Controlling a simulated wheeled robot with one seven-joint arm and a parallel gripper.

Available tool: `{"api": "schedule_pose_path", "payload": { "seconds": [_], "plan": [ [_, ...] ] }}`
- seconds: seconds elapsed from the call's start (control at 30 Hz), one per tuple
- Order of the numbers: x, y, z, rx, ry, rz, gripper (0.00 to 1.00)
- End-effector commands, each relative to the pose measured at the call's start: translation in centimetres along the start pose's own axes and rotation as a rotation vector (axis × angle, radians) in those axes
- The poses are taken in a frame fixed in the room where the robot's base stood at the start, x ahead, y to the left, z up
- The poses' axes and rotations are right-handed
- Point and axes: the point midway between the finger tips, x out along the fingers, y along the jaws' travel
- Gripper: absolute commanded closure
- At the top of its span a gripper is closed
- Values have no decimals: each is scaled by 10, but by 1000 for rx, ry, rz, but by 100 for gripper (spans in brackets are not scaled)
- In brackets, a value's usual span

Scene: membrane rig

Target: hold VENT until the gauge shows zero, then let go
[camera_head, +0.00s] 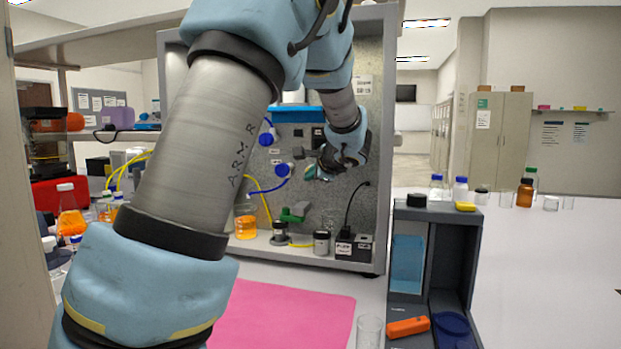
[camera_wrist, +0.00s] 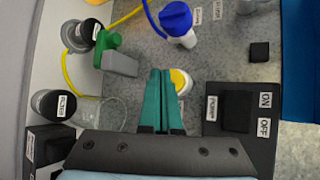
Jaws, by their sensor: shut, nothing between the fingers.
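My gripper (camera_head: 313,173) is at the grey panel of the rig in the head view. In the wrist view its two teal fingers (camera_wrist: 163,84) are shut together with nothing between them. Their tips lie over the left edge of a round yellow button with a pale rim (camera_wrist: 182,80). I cannot tell whether they touch or press it. A small label beside the button is partly hidden, so I cannot read VENT on it. I cannot make out a gauge or its reading in either view; my arm covers part of the panel.
A black POWER switch box (camera_wrist: 234,112) marked ON and OFF is right of the fingers. A blue valve (camera_wrist: 176,17) and green-handled valve (camera_wrist: 108,45) are close by. A flask of orange liquid (camera_head: 246,222) and jars stand on the rig's ledge. A pink mat (camera_head: 285,312) lies in front.

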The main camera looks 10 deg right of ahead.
Motion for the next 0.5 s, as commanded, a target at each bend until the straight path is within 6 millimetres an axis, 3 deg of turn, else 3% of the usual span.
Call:
{"api": "schedule_pose_path", "payload": {
  "seconds": [0.27,0.5],
  "plan": [
    [-1,1,1,0,0,0,100],
    [-15,14,11,-1,0,0,100]
  ]
}}
